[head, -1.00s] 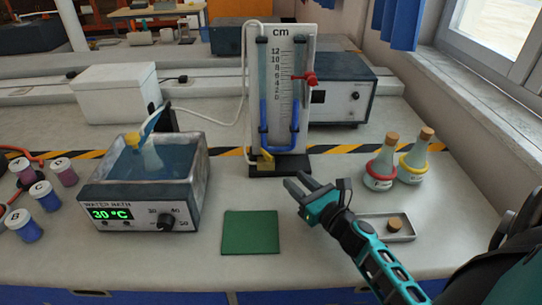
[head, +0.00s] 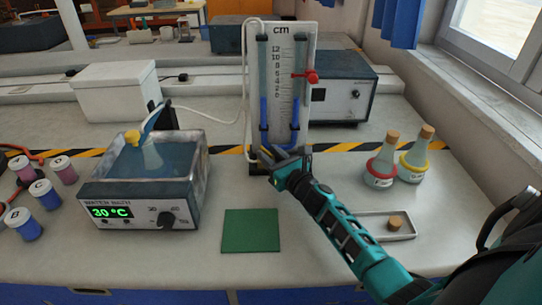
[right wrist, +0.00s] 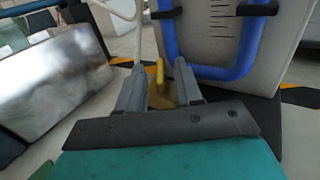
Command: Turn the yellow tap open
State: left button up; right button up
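The yellow tap (right wrist: 160,73) shows in the right wrist view at the foot of the manometer board, with its upright handle between my two fingertips and its brassy body below. My right gripper (right wrist: 158,82) is open around it, one finger on each side; I cannot tell whether either finger touches the handle. In the head view my right gripper (head: 283,156) is at the base of the manometer (head: 309,95) and hides most of the tap. Blue liquid stands in the manometer's U-tube, and a red clip is on its right side. My left gripper is not in view.
A water bath (head: 140,190) reading 30 °C, with a flask inside, stands left of the manometer. A green mat (head: 250,231) lies in front. Two corked flasks (head: 381,165) and a small tray (head: 403,233) are on the right. Several small jars (head: 45,195) stand far left.

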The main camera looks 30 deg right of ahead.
grip_shut()
